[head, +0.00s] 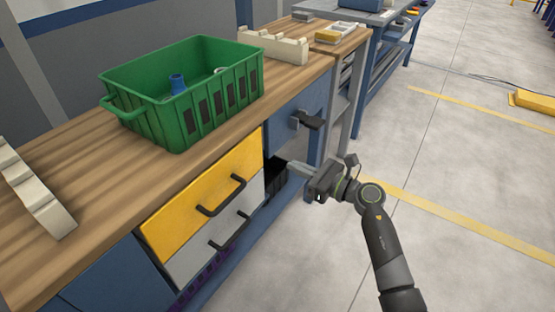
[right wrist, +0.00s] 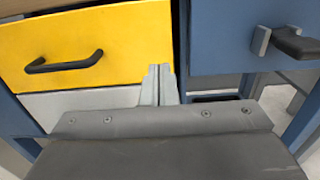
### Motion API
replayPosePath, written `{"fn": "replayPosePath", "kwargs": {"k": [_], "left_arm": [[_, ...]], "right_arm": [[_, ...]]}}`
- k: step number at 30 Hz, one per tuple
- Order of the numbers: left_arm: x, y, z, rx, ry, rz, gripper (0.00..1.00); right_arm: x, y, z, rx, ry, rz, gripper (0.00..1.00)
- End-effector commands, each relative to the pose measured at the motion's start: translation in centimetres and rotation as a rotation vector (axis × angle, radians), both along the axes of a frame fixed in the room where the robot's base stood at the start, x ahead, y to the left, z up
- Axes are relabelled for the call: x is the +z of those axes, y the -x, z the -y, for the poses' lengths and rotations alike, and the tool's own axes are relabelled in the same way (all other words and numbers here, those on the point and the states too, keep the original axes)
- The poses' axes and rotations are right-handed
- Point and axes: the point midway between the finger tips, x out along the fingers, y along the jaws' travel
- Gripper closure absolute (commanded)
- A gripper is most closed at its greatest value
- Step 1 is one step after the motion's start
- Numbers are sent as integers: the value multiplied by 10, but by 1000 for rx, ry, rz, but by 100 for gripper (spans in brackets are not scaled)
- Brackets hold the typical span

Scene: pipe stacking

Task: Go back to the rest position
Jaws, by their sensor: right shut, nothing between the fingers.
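My right gripper (head: 296,164) is shut and empty. In the head view it hangs in front of the workbench, just right of the yellow drawer (head: 206,196) and below the bench top. In the right wrist view its closed fingers (right wrist: 160,84) point at the gap between the yellow drawer (right wrist: 90,45) and the blue cabinet door (right wrist: 240,35). It appears to hold nothing and I cannot tell whether it touches the bench. My left gripper is not in view.
A green crate (head: 215,108) with a blue pipe piece (head: 177,84) inside stands on the wooden bench top (head: 100,165). Cream notched racks stand at the back (head: 272,48) and at the left (head: 38,200). A black handle (head: 308,119) juts from the blue door. The floor at right is open.

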Motion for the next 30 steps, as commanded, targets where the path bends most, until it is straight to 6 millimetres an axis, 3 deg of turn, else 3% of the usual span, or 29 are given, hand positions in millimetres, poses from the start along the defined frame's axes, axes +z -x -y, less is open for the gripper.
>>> {"fn": "replayPosePath", "kwargs": {"k": [6,17,20,23,26,30], "left_arm": [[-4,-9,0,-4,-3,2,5],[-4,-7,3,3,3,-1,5],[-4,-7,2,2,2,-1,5],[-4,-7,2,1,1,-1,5],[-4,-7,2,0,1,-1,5],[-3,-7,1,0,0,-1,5]], "right_arm": [[-1,20,27,1,1,-1,100],[1,26,38,-35,-65,-24,100],[6,28,52,-121,-219,-79,100],[9,33,80,-250,-458,-173,100],[4,41,116,-391,-729,-285,100],[-19,61,168,-587,-1108,-454,100]]}}
